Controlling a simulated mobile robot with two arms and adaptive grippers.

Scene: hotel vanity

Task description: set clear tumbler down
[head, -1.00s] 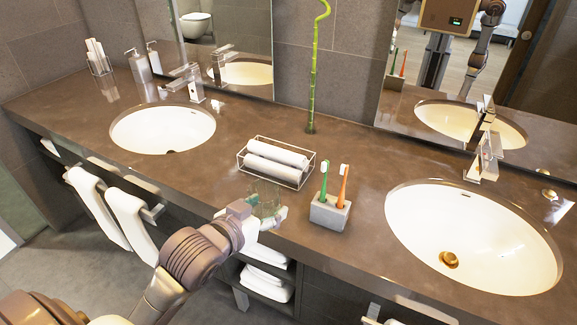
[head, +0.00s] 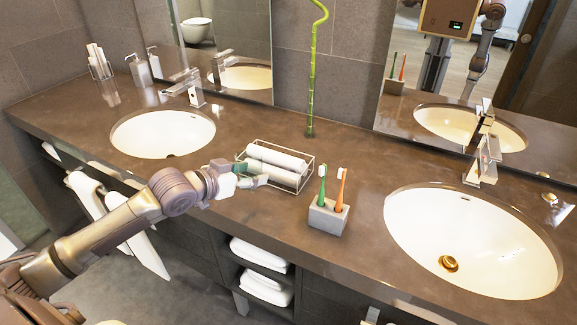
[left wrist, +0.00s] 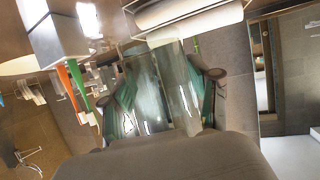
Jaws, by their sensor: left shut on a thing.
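The clear tumbler (left wrist: 165,92) stands out in the left wrist view, between the two greenish fingers of my left gripper (left wrist: 160,100). In the head view, my left gripper (head: 247,176) is over the counter's front part, at the left end of the wire basket. It is shut on the tumbler, which shows there only as a faint clear shape (head: 241,167), largely hidden by the gripper and blended with the basket. I cannot tell whether the tumbler touches the brown counter (head: 275,215). My right gripper is not in view.
The wire basket (head: 290,186) of rolled towels is right beside the gripper. A grey holder (head: 328,217) with green and orange toothbrushes stands right of it. Sinks lie left (head: 163,130) and right (head: 470,240). A bamboo stalk (head: 312,80) stands behind. Counter between basket and left sink looks clear.

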